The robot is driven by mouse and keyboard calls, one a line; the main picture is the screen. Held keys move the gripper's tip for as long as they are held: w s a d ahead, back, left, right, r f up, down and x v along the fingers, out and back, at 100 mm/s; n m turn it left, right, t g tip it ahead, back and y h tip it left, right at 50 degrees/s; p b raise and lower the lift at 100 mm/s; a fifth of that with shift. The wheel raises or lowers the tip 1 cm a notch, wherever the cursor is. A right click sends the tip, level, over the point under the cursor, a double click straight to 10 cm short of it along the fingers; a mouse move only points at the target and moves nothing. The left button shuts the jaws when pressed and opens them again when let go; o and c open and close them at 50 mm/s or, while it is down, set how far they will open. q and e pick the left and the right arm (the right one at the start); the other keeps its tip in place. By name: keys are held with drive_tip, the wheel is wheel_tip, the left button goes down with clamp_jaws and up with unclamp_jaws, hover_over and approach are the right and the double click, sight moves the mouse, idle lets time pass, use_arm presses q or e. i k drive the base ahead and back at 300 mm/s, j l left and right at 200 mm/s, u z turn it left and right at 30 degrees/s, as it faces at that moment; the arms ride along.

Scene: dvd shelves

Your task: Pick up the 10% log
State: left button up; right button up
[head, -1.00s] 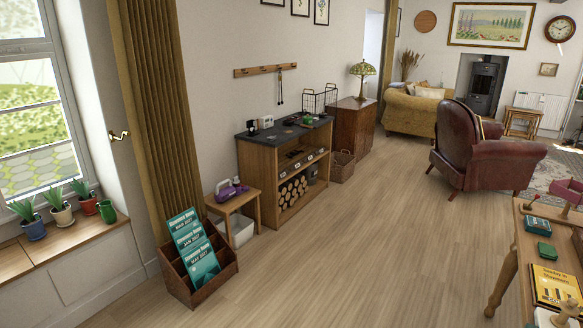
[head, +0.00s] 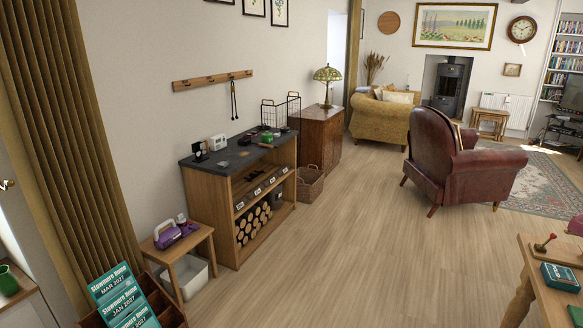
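Several cut logs (head: 252,223) lie stacked in the bottom compartment of a wooden shelf unit (head: 222,235) with a dark top, against the wall left of centre. Only their round pale ends show. No moisture reading or label can be made out on any log, so I cannot tell which is the 10% log. Small dark items with pale tags (head: 256,191) sit on the shelf above the logs, too small to read. Neither of my grippers is in view.
A small wooden stool (head: 189,249) with a purple device (head: 176,231) stands left of the unit. A magazine rack (head: 163,302) is at the lower left and a wicker basket (head: 310,184) right of the unit. A table (head: 548,290) is at the lower right. Open floor (head: 370,240) lies between.

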sight(256, 191)
drive_tip(key=i, duration=1.7)
drive_tip(key=i+l, duration=0.15)
drive_tip(key=i, duration=1.55)
